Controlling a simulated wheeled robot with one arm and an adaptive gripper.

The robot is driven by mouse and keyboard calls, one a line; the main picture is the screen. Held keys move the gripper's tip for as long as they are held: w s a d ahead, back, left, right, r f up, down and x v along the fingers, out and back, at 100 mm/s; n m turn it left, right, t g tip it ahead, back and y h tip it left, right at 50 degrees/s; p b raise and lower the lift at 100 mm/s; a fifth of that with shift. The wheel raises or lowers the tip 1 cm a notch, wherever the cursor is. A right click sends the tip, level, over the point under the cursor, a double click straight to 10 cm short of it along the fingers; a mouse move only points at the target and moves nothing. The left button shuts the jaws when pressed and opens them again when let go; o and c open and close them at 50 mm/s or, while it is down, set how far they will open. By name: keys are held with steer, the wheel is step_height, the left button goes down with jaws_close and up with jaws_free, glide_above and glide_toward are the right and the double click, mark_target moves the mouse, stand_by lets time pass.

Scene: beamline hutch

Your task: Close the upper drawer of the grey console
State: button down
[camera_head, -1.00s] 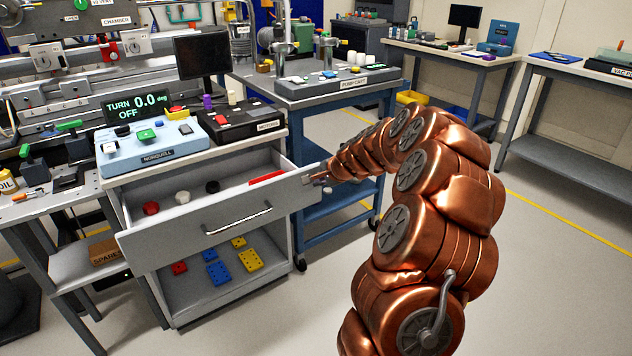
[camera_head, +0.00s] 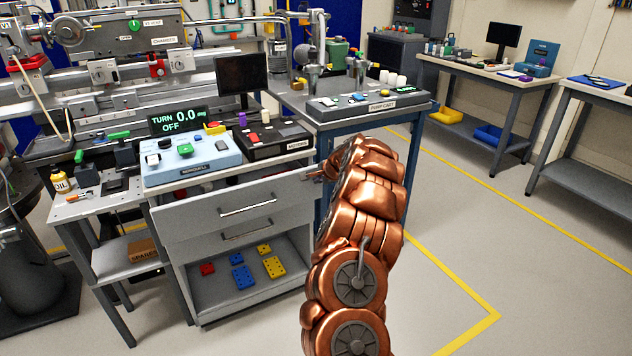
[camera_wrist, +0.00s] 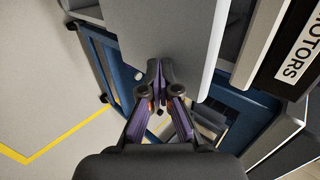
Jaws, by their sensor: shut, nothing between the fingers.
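The grey console (camera_head: 185,293) stands left of my arm. In the wrist view the drawer front (camera_wrist: 160,25) fills the top middle. My gripper (camera_wrist: 160,66) is shut and empty, its fingertips at the drawer front; whether they touch is hard to tell. In the head view my gripper (camera_head: 316,175) is small at the front's right end.
A lower drawer with its own handle (camera_head: 247,230) is shut below. An open shelf holds red, blue and yellow blocks (camera_head: 273,267). A blue-framed pump cart (camera_head: 370,118) stands close behind and right of the console. Floor to the right is clear.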

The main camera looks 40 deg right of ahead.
steer(key=shift+w+d+p, duration=0.25)
steer(key=shift+w+p, duration=0.15)
steer(key=shift+w, duration=0.65)
steer(key=shift+w+d+p, duration=0.25)
steer(key=shift+w+p, duration=0.2)
steer(key=shift+w, duration=0.65)
steer(key=shift+w+d+p, duration=0.25)
steer(key=shift+w+p, duration=0.15)
steer(key=shift+w, duration=0.65)
steer(key=shift+a+f, duration=0.1)
steer(key=s+f+v, duration=0.1)
steer(key=v, duration=1.2)
steer(key=shift+s+f, duration=0.35)
steer(key=shift+a, duration=0.1)
